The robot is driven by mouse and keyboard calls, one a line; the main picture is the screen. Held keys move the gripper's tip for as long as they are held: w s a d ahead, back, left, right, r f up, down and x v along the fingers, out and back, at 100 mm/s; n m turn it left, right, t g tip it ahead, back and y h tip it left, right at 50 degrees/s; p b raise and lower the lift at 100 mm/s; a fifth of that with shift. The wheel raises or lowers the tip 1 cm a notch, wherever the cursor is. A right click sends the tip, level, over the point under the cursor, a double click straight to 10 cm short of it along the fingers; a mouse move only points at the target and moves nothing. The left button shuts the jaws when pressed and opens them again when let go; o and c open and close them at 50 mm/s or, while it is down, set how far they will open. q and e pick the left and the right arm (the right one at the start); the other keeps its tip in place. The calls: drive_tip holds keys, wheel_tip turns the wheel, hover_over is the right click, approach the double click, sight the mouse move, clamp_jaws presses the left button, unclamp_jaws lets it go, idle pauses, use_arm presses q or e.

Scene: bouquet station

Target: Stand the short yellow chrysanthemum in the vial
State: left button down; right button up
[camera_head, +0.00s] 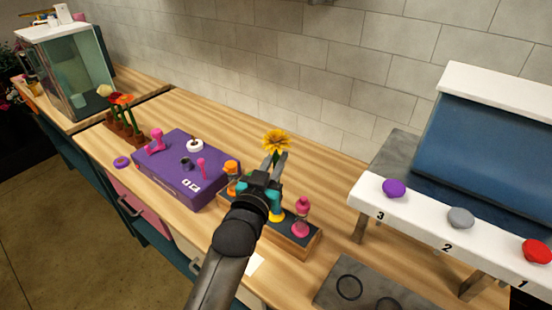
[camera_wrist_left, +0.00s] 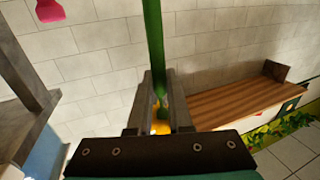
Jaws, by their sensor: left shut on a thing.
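The yellow chrysanthemum (camera_head: 276,140) is upright, bloom on top, above a dark rack (camera_head: 290,238) on the bench. My left gripper (camera_head: 277,160) is shut on its stem just below the bloom. In the left wrist view the green stem (camera_wrist_left: 153,40) runs between the fingers (camera_wrist_left: 160,85), with a bit of yellow bloom (camera_wrist_left: 160,127) behind them. The rack carries a pink vessel (camera_head: 301,218), an orange one (camera_head: 231,168) and a teal and yellow one (camera_head: 277,214) partly behind my gripper. I cannot tell which is the vial, or where the stem's lower end is. My right gripper is out of view.
A purple box (camera_head: 185,178) with pink knobs stands left of the rack. Red and orange flowers (camera_head: 122,100) stand in a holder farther left. A white shelf (camera_head: 415,210) with numbered buttons is at right, and a grey plate (camera_head: 370,290) lies in front.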

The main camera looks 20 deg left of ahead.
use_arm(q)
drive_tip(key=shift+f+b, duration=0.35)
drive_tip(key=shift+f, duration=0.35)
drive_tip(key=shift+c, duration=1)
unclamp_jaws()
drive_tip(key=shift+s, duration=0.1)
drive_tip(key=s+p, duration=0.4)
drive_tip(key=s, duration=0.5)
drive_tip(key=shift+a, duration=0.15)
idle(0.4)
idle(0.6)
